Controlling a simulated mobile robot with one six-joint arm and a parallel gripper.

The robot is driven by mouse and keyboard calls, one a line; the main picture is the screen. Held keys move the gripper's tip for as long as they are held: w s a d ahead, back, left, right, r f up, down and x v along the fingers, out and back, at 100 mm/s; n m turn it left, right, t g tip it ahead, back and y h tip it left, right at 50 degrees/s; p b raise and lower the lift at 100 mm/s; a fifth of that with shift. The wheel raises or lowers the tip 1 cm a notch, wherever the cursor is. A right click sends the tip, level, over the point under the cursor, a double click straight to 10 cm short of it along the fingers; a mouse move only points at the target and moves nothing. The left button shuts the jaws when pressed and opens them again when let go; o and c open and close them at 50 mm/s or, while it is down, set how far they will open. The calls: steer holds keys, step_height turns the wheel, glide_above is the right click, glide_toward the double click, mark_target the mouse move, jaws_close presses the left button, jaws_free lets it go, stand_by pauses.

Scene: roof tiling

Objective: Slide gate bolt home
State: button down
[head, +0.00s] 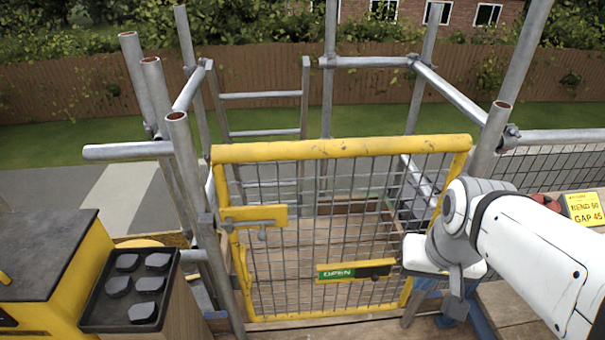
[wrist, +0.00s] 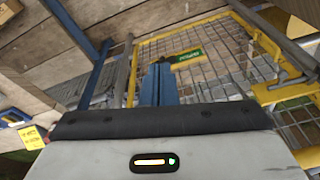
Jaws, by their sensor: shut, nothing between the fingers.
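The yellow-framed mesh gate (head: 345,150) stands upright between the scaffold posts in the head view. A yellow plate (head: 265,213) with a grey bolt (head: 262,228) under it sits at its left side, by the left post. My gripper (head: 455,308) is low at the gate's right end, well away from the bolt. In the wrist view its blue fingers (wrist: 160,68) are together and empty. Whether the bolt enters a keeper cannot be told.
A yellow and black box (head: 45,255) and a tray of dark pieces (head: 135,285) stand at the left. Scaffold posts (head: 190,180) flank the gate. A ladder (head: 262,98) stands behind. A yellow sign (head: 585,209) hangs at the right. Space before the gate's middle looks clear.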

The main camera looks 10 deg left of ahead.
steer(key=w+a+f+m+g+y, duration=0.1)
steer(key=w+a+f+m+y, duration=0.2)
steer(key=w, duration=0.4)
steer(key=w+a+f+m+g+y, duration=0.1)
steer(key=w+a+f+m+y, duration=0.3)
steer(key=w+a+m+y, duration=0.2)
steer(key=w+a+f+m+g+y+b, duration=0.1)
steer(key=w+a+f+m+y, duration=0.2)
steer(key=w+a+m, duration=0.4)
steer(key=shift+w+a+f+m+y, duration=0.15)
steer(key=shift+w+a+m+y, duration=0.25)
steer(key=shift+y, duration=0.3)
steer(key=shift+a, duration=0.1)
steer(key=x, duration=1.4)
steer(key=shift+s+p, duration=0.15)
steer(key=shift+p, duration=0.25)
